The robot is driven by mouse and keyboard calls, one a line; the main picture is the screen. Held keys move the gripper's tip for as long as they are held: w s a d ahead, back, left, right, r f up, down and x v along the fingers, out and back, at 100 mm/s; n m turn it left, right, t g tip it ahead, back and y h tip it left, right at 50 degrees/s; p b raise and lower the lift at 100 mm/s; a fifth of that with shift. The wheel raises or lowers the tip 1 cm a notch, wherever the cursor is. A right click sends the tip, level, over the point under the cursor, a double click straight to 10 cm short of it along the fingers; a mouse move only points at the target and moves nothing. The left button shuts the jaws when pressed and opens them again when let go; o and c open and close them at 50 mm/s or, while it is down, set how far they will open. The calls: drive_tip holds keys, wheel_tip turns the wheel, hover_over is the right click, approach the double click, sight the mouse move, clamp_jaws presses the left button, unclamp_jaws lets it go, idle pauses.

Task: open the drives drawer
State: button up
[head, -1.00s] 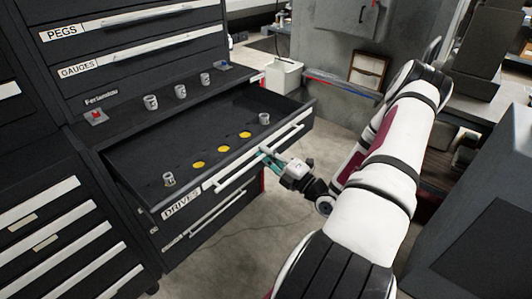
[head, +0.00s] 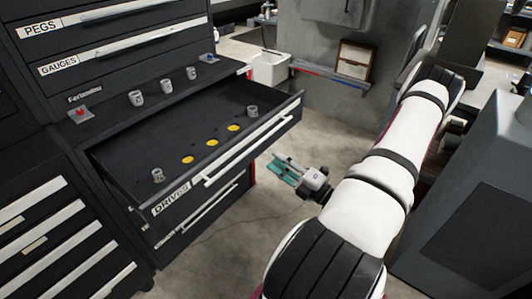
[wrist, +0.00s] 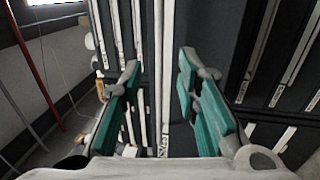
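The drives drawer (head: 125,184) is pulled well out of the dark cabinet in the head view, with its DRIVES label (head: 171,203) on the front. Its long pale handle (head: 250,151) runs along the front face. Inside lie several yellow discs and two small metal sockets. My gripper (head: 282,173) is in front of the drawer, apart from the handle, with nothing between its fingers. In the wrist view, my gripper (wrist: 160,110) has its teal finger pads spread wide, with pale handle strips and a sideways label visible beyond and between them.
Several metal sockets (head: 165,86) and a red-topped piece (head: 80,112) stand on the ledge behind the drawer. The PEGS (head: 39,28) and GAUGES (head: 58,69) drawers above are shut. A white bin (head: 271,68) stands behind. A grey machine (head: 455,185) is at right. Bare floor lies between.

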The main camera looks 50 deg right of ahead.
drive_tip(key=shift+s+f, duration=0.15)
drive_tip(key=shift+s, duration=0.55)
drive_tip(key=shift+s+f, duration=0.1)
drive_tip(key=shift+s, duration=0.6)
drive_tip(key=w+a+r+n+g+y, duration=0.2)
drive_tip(key=a+r+n+g+y, duration=0.4)
drive_tip(key=a+n, duration=0.4)
drive_tip(key=w+a+r+n+g+y, duration=0.3)
drive_tip(key=a+r+n+g+y, duration=0.4)
drive_tip(key=n, duration=0.5)
drive_tip(key=s+a+r+n+g+h, duration=0.35)
drive_tip(key=a+n, duration=0.25)
drive_tip(key=n, duration=0.4)
drive_tip(key=s+a+r+n+g+h, duration=0.3)
drive_tip(key=s+a+n+g+h, duration=0.15)
drive_tip(key=n, duration=0.55)
wheel_tip(320, 180, up, 7)
drive_tip(key=s+a+n+t+h, duration=0.1)
drive_tip(key=n+t+h, duration=0.4)
drive_tip(key=n, duration=0.6)
drive_tip(key=shift+s+r+n+h, duration=0.2)
drive_tip(key=shift+s+n+h, duration=0.1)
drive_tip(key=shift+s+h, duration=0.2)
